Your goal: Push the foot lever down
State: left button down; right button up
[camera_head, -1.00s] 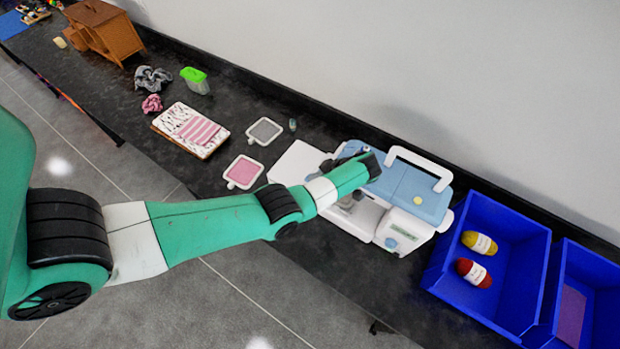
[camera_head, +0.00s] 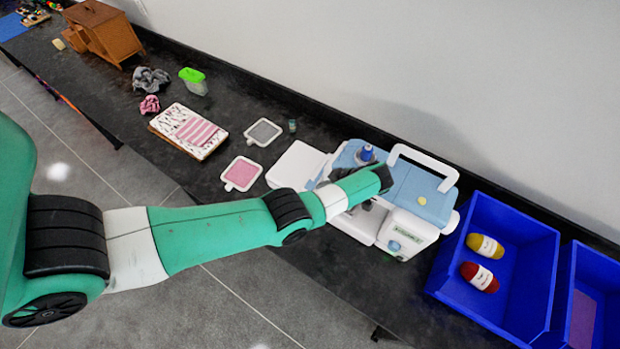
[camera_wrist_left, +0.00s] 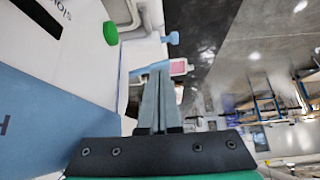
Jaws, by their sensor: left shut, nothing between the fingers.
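A light blue and white sewing machine (camera_head: 420,196) stands on the dark bench in the head view. My left arm reaches across its front, and the gripper is mostly hidden behind my wrist there. In the left wrist view my left gripper (camera_wrist_left: 155,98) is shut and empty, its fingers pointing along the machine's white body (camera_wrist_left: 75,75). A small blue knobbed part (camera_wrist_left: 172,38) lies beyond the fingertips, apart from them in the picture; I cannot tell whether it is the foot lever. In the head view the lever is not distinguishable. My right gripper is not in view.
A blue spool (camera_head: 367,153) stands on the machine beside my wrist, near its white handle (camera_head: 422,164). A blue bin (camera_head: 505,220) with two yarn skeins is to the right. Pink (camera_head: 241,174) and grey (camera_head: 263,132) framed pieces lie left. The wall is behind the bench.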

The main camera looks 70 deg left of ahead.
pick_arm(q)
jog(key=p+v, duration=0.1)
jog(key=v, duration=1)
jog(key=shift+d+r, duration=0.25)
jog(key=shift+w, duration=0.1)
